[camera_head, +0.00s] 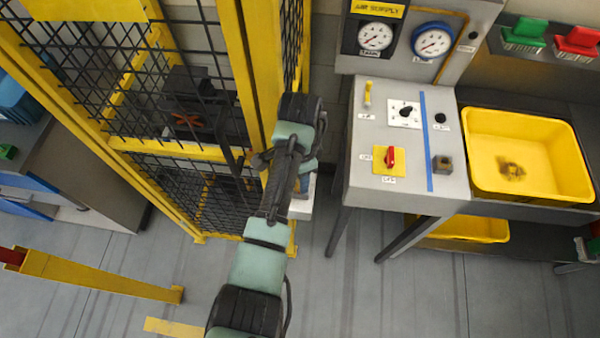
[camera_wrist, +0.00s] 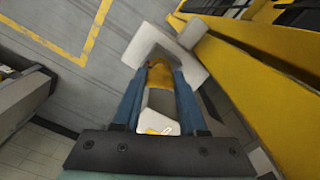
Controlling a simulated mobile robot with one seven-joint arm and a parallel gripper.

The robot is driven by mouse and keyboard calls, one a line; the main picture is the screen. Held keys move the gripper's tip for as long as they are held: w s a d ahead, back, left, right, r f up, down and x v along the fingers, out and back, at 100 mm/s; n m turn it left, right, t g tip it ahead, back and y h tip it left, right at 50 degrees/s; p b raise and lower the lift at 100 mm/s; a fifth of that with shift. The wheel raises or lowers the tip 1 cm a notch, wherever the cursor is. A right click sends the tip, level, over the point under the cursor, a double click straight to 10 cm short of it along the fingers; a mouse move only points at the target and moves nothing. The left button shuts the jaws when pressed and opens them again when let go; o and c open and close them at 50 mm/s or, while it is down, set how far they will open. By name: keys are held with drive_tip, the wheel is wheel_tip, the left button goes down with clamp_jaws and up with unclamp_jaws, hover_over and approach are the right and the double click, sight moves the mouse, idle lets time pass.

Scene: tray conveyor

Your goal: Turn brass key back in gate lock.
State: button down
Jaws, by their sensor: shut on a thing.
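The brass key (camera_wrist: 160,75) shows in the wrist view between the blue fingers of my gripper (camera_wrist: 160,82), which is shut on it. A pale tag-like plate (camera_wrist: 157,119) with a small yellow mark lies between the fingers, nearer my wrist. The light grey gate lock box (camera_wrist: 190,64) is just beyond the fingertips, and the key meets it there. In the head view the lock box (camera_head: 300,208) shows partly below my arm, beside the yellow gate post. My arm hides the key there. I cannot tell the key's exact turn angle.
The yellow mesh fence and gate (camera_head: 250,75) stand close on the left of my arm. A grey control panel (camera_head: 405,185) with a red switch (camera_head: 390,157) is at the right, beside a yellow bin (camera_head: 480,120). A yellow barrier arm (camera_head: 100,277) is at lower left.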

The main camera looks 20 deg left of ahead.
idle(0.3)
drive_tip(key=shift+n+p, duration=0.75)
drive_tip(key=shift+n, duration=0.75)
drive_tip(key=shift+n+p, duration=0.6)
drive_tip(key=shift+n, duration=0.9)
drive_tip(key=shift+n+p, duration=0.3)
drive_tip(key=shift+n, duration=1.2)
